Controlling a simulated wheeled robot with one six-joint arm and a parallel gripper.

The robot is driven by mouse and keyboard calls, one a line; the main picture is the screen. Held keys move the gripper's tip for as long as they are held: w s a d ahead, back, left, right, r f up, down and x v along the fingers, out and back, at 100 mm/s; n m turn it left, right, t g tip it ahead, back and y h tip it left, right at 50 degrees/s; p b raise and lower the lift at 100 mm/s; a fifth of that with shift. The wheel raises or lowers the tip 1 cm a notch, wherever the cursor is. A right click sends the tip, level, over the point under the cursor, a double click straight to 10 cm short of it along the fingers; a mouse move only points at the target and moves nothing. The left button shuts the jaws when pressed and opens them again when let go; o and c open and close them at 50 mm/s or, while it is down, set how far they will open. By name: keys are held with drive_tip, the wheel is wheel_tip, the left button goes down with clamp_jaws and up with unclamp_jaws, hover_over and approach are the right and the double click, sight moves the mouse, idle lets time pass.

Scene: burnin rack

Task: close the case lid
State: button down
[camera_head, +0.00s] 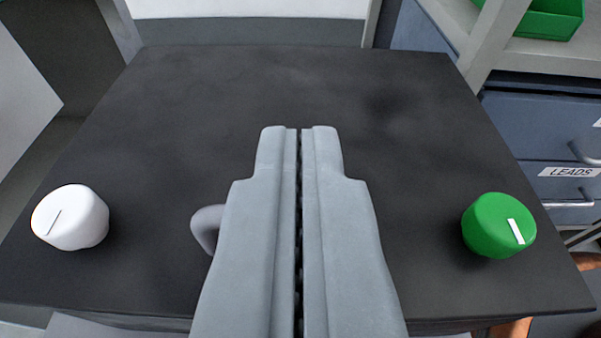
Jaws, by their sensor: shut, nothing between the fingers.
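A dark grey flat panel (290,85), which looks like the case lid, fills the middle of the view. It bears a white knob (72,217) at the left, a green knob (499,225) with a white mark at the right, and a grey curved handle (206,228) partly hidden behind my gripper. My gripper (299,130) is shut and empty, in front of the middle of the panel. I cannot tell whether its tips touch the panel. The panel's hinge and the case body are not clearly visible.
At the right stand blue-grey drawers (520,130), one labelled LEADS, with pull handles. A green bin (548,18) sits on a light shelf at the top right. A pale panel (22,100) stands at the left. The panel's upper area is clear.

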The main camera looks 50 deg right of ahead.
drive_tip(key=shift+w+r, duration=0.2)
drive_tip(key=shift+r, duration=0.65)
drive_tip(key=s+a+f, duration=0.2)
drive_tip(key=s+a, duration=0.5)
drive_tip(key=d+g+y, duration=0.1)
drive_tip(key=d, duration=0.2)
drive_tip(key=w+d+r+n+g+y, duration=0.1)
drive_tip(key=d, duration=0.3)
drive_tip(key=w+d+r+g+y, duration=0.1)
drive_tip(key=d+g, duration=0.1)
drive_tip(key=d, duration=0.2)
drive_tip(key=shift+w+r+n, duration=0.1)
drive_tip(key=shift+w+n, duration=0.15)
drive_tip(key=shift+n, duration=0.15)
drive_tip(key=s+d+r+n+t+y, duration=0.2)
drive_tip(key=s+d+r+t, duration=0.1)
drive_tip(key=d+r, duration=0.4)
drive_tip(key=s+d+r+n+t+y, duration=0.2)
drive_tip(key=d+r, duration=0.6)
drive_tip(key=r, duration=0.4)
drive_tip(key=s+d+r+n+t+y, duration=0.3)
drive_tip(key=s+d+r+t, duration=0.1)
drive_tip(key=d+r, duration=0.4)
wheel_tip(320, 180, up, 2)
drive_tip(key=shift+s+t+y, duration=0.35)
drive_tip(key=shift+t+y, duration=0.05)
drive_tip(key=shift+t, duration=0.4)
drive_tip(key=shift+s, duration=0.1)
